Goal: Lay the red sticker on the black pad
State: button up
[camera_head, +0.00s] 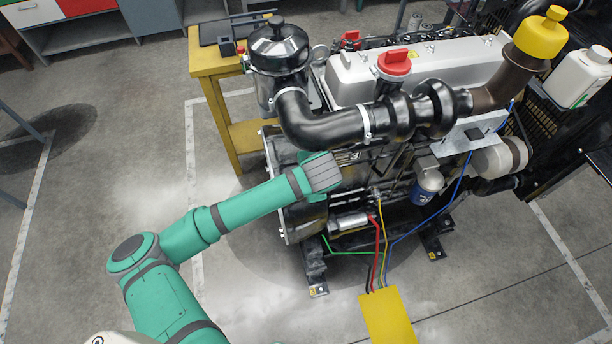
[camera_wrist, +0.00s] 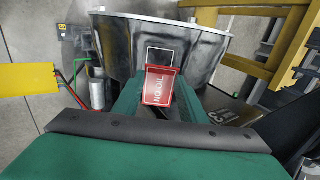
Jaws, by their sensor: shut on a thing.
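The red sticker (camera_wrist: 158,86) is a small red card with white lettering and a pale border. In the wrist view it is held at the tip of my gripper (camera_wrist: 152,98), which is shut on it. The black pad (camera_wrist: 160,56) is a dark, white-edged rectangle on the grey metal engine housing, just above the sticker in the picture. The sticker's top edge comes close to the pad's lower edge; I cannot tell whether they touch. In the head view my gripper (camera_head: 325,174) is at the engine's left side, and I make out neither sticker nor pad.
The diesel engine (camera_head: 415,85) has a black intake hose (camera_head: 315,125) above my gripper. A yellow stand (camera_head: 225,75) is behind it at the left. A yellow box (camera_head: 388,316) with coloured wires lies in front. The floor at the left is largely free.

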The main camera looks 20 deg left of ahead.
jog(key=shift+x, duration=3.4)
jog(key=o, duration=1.1)
jog(key=shift+f, duration=0.1)
jog(key=shift+s+f, duration=0.1)
jog(key=shift+d, duration=0.1)
jog(key=shift+c, duration=1.4)
jog(key=shift+s, duration=0.1)
